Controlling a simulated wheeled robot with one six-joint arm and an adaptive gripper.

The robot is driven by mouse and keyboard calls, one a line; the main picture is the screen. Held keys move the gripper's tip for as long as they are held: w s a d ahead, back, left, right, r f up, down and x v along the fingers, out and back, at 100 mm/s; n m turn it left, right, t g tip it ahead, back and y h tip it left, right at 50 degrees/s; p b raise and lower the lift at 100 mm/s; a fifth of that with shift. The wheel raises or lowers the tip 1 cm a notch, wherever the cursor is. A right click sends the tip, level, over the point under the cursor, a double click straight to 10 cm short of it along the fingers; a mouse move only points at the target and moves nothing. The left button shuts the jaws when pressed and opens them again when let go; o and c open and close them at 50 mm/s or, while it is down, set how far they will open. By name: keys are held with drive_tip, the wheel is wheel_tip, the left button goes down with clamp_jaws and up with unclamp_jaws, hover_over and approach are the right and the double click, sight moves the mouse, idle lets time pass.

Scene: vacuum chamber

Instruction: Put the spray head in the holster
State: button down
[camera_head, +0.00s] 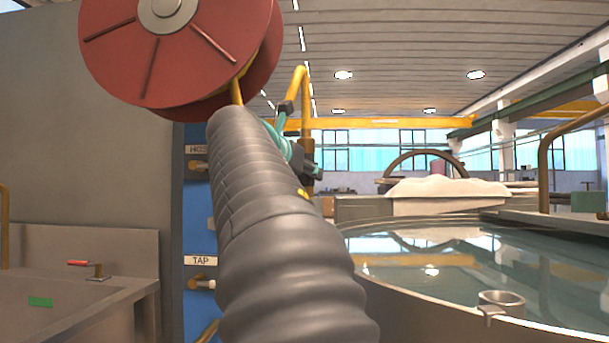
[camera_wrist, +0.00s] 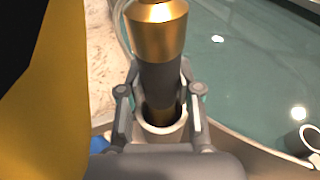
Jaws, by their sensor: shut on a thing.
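The spray head (camera_wrist: 160,62), a grey cylinder with a brass collar, stands between the two fingers of my gripper (camera_wrist: 158,80) in the wrist view. My gripper is shut on it. Its lower end shows inside a pale round ring (camera_wrist: 150,130); I cannot tell how deep it sits or whether this ring is the holster. A second pale ring-shaped cup (camera_wrist: 293,141) is on the tank rim at the right, apart from the gripper. A cup with a bracket also shows on the rim in the head view (camera_head: 502,298). My arm hides most of the gripper there.
A round tank (camera_head: 440,255) of water fills the right. A red hose reel (camera_head: 180,50) hangs at upper left, by a blue panel (camera_head: 198,235) with a TAP label. A sink (camera_head: 60,290) with a red-handled tap is at lower left. A yellow rail (camera_head: 545,165) rises at far right.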

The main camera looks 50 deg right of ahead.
drive_tip(key=shift+f, duration=0.2)
drive_tip(key=c, duration=0.8)
unclamp_jaws()
drive_tip(key=shift+f, duration=0.1)
drive_tip(key=shift+a+r, duration=0.2)
drive_tip(key=shift+r, duration=0.05)
drive_tip(key=v, duration=1.1)
drive_tip(key=shift+s+a, duration=0.2)
drive_tip(key=shift+a, duration=0.05)
